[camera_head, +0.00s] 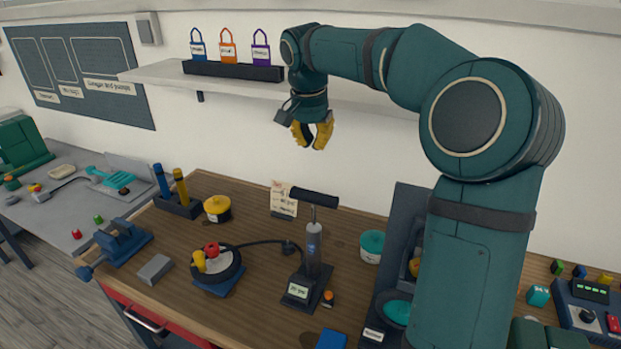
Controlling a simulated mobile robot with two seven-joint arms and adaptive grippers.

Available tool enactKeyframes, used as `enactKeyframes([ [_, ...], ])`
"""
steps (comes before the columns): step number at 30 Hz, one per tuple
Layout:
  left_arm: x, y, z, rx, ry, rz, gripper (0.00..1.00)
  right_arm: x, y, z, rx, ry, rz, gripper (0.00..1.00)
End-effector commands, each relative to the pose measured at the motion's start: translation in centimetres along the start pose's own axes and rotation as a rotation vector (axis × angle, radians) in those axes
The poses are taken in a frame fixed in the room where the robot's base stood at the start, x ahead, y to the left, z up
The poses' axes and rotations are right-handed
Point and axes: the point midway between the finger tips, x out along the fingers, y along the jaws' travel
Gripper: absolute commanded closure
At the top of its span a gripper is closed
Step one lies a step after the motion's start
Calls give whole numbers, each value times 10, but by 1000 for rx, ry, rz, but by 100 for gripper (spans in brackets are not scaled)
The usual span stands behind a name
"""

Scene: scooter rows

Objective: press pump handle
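The floor pump (313,242) stands upright on the wooden bench, with a grey cylinder and a dark labelled base (300,293). Its black T-shaped pump handle (314,198) is raised, with a length of thin rod showing below it. A black hose (262,242) runs from the pump's side to a small wheel (218,264) with red and yellow parts on it. My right gripper (313,146) has yellow fingers pointing down. It is above the handle in the picture, apart from it, with a small gap between its fingers and nothing in it. My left gripper is not in view.
A card (283,200) stands behind the pump, and a teal-lidded tub (372,243) is to its right. A yellow-lidded tub (217,208), a blue vise (122,243) and a grey block (154,269) are to the left. A wall shelf (160,76) runs behind my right arm.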

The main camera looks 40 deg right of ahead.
Motion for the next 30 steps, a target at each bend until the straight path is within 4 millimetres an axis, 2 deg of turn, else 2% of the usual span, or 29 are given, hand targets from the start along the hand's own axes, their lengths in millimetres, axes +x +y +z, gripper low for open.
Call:
enactKeyframes([
  [10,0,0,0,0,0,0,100,0,1,0,3,0,3,100],
  [14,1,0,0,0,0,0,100,7,1,0,2,-1,4,100],
  [17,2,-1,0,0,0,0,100,20,1,0,2,-1,5,100],
  [30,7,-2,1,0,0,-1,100,104,2,0,2,-3,4,100],
])
